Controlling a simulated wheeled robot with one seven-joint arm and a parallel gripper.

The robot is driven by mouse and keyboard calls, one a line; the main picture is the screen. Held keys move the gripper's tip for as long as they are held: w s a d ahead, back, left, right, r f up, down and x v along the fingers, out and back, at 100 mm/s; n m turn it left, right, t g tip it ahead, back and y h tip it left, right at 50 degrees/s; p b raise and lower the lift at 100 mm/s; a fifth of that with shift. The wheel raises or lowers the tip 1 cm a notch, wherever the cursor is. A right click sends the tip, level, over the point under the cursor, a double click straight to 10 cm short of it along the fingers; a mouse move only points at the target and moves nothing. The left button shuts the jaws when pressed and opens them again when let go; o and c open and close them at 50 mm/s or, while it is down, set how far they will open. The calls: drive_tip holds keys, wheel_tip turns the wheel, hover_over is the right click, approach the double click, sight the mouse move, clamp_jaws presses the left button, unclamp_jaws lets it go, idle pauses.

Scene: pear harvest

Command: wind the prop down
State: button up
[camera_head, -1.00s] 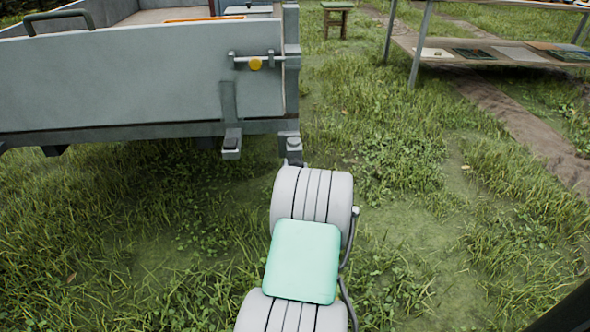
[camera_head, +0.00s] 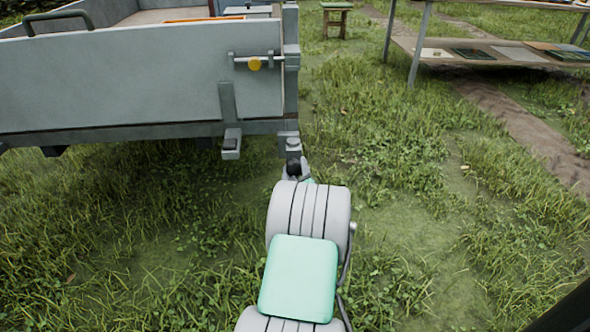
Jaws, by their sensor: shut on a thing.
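The grey trailer (camera_head: 120,85) stands at the left. At its near right corner a bracket with a round bolt-like head (camera_head: 292,139) sits on top of what looks like the prop; the lower part of the prop is hidden behind my arm. Just below the bracket is a dark round knob (camera_head: 293,166), seemingly the prop's crank handle. My gripper (camera_head: 294,172) is at this knob and shut on it. Most of the gripper is hidden behind my own arm links, so the exact hold is hard to see.
A green stool (camera_head: 336,19) stands at the back. A shelved table (camera_head: 480,52) stands at the back right. The grass right of the trailer is open.

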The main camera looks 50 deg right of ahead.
drive_tip(key=shift+s+f+n, duration=0.1)
drive_tip(key=shift+n, duration=0.4)
drive_tip(key=o, duration=1.1)
drive_tip(key=shift+o, duration=1.4)
drive_tip(key=v, duration=0.7)
drive_tip(key=shift+s+a+p, duration=0.25)
drive_tip(key=shift+a+p, duration=0.05)
drive_tip(key=shift+p, duration=0.05)
